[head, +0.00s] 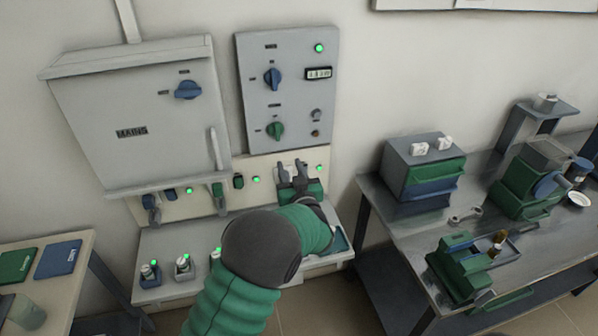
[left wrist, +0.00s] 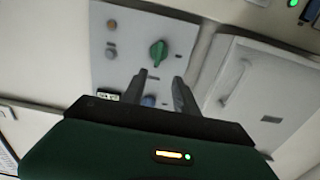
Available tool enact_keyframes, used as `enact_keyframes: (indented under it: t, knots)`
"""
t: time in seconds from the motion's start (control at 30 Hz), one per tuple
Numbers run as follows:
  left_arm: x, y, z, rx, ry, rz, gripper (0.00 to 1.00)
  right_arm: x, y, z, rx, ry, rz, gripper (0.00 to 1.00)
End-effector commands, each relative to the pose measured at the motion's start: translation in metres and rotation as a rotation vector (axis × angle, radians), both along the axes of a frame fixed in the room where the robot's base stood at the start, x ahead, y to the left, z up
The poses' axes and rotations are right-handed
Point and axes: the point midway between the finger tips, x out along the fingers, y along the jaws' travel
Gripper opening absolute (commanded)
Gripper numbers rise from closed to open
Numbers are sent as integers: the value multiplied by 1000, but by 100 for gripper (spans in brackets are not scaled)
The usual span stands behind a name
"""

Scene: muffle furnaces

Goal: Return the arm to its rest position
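My left arm comes up from the bottom of the head view. Its green and dark gripper (head: 291,168) is in front of the lower wall strip, below the grey control panel (head: 290,90). The two fingers point up, stand apart and hold nothing. In the left wrist view the gripper (left wrist: 160,76) is also open, with the panel's green knob (left wrist: 158,52) and a partly hidden blue knob (left wrist: 149,100) seen beyond and between the fingers. I see no contact with either knob. My right gripper is in neither view.
A grey mains cabinet (head: 135,110) with a blue knob hangs left of the panel. Switches line the strip below, above a ledge (head: 165,245) with small lit devices. A metal bench (head: 400,220) with green equipment stands right, a table (head: 62,275) left.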

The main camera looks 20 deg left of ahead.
Motion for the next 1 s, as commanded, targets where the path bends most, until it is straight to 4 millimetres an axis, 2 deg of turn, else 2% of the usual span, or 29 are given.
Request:
enact_keyframes:
  t: [0.63, 0.77, 0.87, 0.97, 1.0]
  knots:
    - [-1, -8, 2, 1, 4, -8, 35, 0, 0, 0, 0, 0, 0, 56]
    - [-7, -16, -11, -82, 118, -124, 35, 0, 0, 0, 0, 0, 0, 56]
    - [-45, -37, -40, -211, 346, -303, 35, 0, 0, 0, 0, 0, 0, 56]
    - [-126, -58, -80, -320, 651, -445, 35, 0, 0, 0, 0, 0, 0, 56]
    - [-160, -62, -93, -347, 762, -475, 35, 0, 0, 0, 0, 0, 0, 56]
